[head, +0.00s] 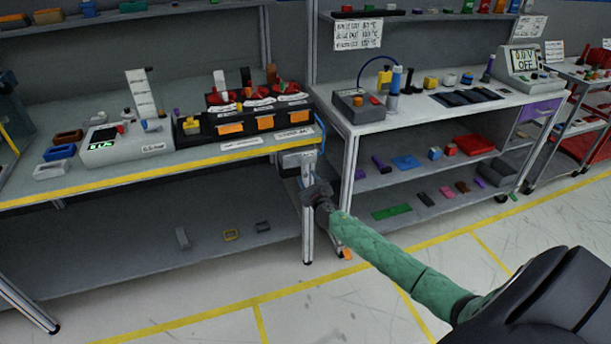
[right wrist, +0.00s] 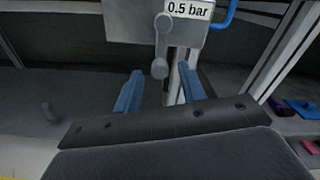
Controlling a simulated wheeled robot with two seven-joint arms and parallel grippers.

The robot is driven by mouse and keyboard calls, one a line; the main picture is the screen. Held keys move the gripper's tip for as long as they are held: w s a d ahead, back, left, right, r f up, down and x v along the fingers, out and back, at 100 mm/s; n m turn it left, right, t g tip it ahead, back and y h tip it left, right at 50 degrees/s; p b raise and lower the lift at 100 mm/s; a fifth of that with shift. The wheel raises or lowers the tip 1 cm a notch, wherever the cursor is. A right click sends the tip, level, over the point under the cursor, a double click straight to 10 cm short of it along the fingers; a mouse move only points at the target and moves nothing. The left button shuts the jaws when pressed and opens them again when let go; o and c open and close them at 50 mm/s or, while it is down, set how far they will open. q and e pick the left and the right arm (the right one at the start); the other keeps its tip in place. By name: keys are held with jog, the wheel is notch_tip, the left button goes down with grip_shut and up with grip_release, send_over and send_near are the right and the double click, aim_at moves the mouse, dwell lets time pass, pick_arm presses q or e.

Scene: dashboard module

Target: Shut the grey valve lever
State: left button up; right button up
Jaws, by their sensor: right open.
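The grey valve lever (right wrist: 161,48) hangs downward from its pivot on a grey box (right wrist: 125,20) in the right wrist view. The box has a "0.5 bar" label (right wrist: 188,10) and a blue hose (right wrist: 224,14) at its right. The box also shows in the head view (head: 291,160), at the right end of the left bench. My right gripper (right wrist: 160,92) is open, its two blue fingers apart below and to either side of the lever's lower end, with nothing between them. In the head view my right gripper (head: 318,193) is just below the box; the lever is too small to make out there. My left gripper is not in view.
The left bench (head: 225,157) carries a battery rack (head: 262,124) and a charger-like box (head: 112,145). A bench leg (head: 307,225) stands right behind my gripper. The right bench (head: 440,108) holds tools and a meter. The floor in front is clear.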

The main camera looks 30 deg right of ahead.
jog(key=shift+x, duration=1.35)
grip_shut()
